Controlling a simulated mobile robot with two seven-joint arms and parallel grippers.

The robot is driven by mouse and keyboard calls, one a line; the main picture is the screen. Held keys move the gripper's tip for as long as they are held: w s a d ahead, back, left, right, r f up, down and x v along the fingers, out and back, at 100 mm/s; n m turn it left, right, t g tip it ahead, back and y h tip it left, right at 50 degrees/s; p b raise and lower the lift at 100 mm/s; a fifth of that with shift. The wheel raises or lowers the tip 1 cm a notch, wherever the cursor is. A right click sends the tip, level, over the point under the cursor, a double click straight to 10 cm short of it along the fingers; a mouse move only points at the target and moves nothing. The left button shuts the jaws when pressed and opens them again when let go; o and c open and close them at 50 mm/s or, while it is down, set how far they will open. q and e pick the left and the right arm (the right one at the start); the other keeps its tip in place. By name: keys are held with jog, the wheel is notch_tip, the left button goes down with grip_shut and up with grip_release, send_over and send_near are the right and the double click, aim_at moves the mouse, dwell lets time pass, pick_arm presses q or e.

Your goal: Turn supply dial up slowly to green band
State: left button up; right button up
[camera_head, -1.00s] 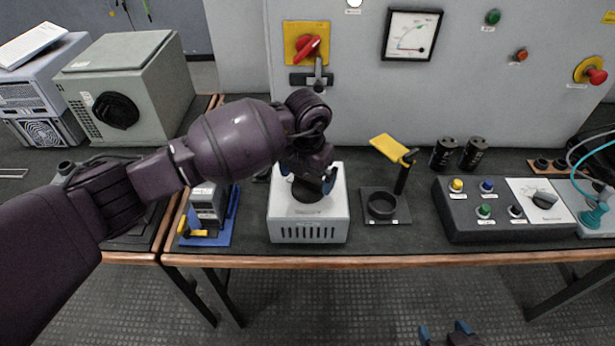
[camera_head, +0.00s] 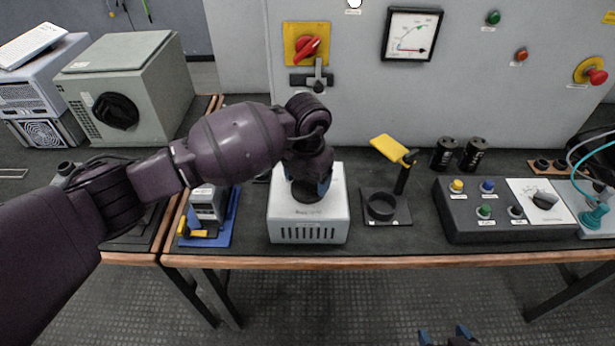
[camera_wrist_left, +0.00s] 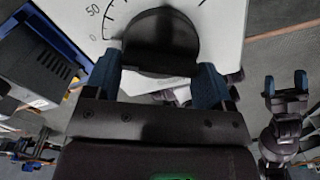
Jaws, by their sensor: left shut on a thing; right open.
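The supply dial is a round black knob (camera_wrist_left: 160,42) on top of a white box (camera_head: 308,233) near the table's front edge. In the left wrist view a printed scale with 0 and 50 curves beside it. My left gripper (camera_head: 309,186) is over the box, shut on the knob with one blue fingertip on each side. In the head view the gripper hides part of the knob. The panel meter (camera_head: 411,34) has a green arc and a red needle lying low on its face. My right gripper (camera_head: 444,334) is open and empty at the bottom edge.
A button console (camera_head: 500,222) stands further right. Two black capacitors (camera_head: 459,154) are behind. A red-handled switch (camera_head: 307,45) is on the cabinet.

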aim_at(307, 180)
pick_arm(q)
jog(key=shift+w+a+m, duration=0.1)
jog(key=shift+m, duration=2.5)
jog(key=o, duration=0.9)
notch_tip(307, 180, up, 11)
jog(key=shift+f+p, duration=0.1)
jog(key=shift+p, duration=0.4)
